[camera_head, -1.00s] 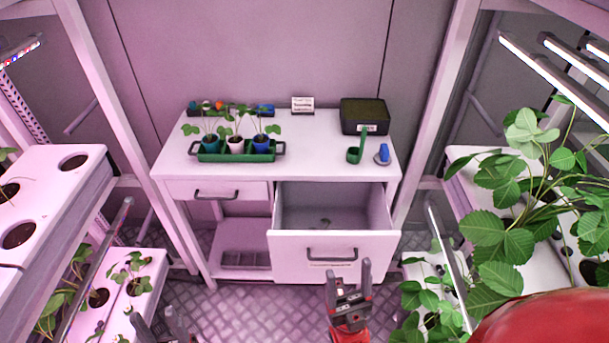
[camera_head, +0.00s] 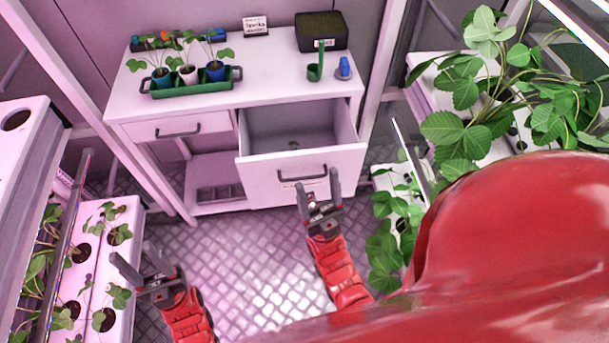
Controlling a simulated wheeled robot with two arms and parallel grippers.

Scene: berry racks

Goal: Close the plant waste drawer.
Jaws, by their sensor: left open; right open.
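The plant waste drawer (camera_head: 262,181) is the large white drawer at the lower right of the white bench. It is pulled out, and its grey inside shows with a small dark bit on its floor. Its dark bar handle (camera_head: 302,174) is on the front panel. My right gripper (camera_head: 318,188) is open and empty, in front of the drawer front just below the handle; I cannot tell whether it touches. My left gripper (camera_head: 132,257) is open and empty at the lower left, over the floor and close to the left planter.
The bench top (camera_head: 270,73) holds a green tray (camera_head: 190,88) with potted seedlings, a black box (camera_head: 321,31), a green scoop (camera_head: 315,73) and a blue item (camera_head: 344,67). A smaller drawer (camera_head: 178,128) is shut. Plant racks flank both sides. Patterned floor (camera_head: 240,270) is clear.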

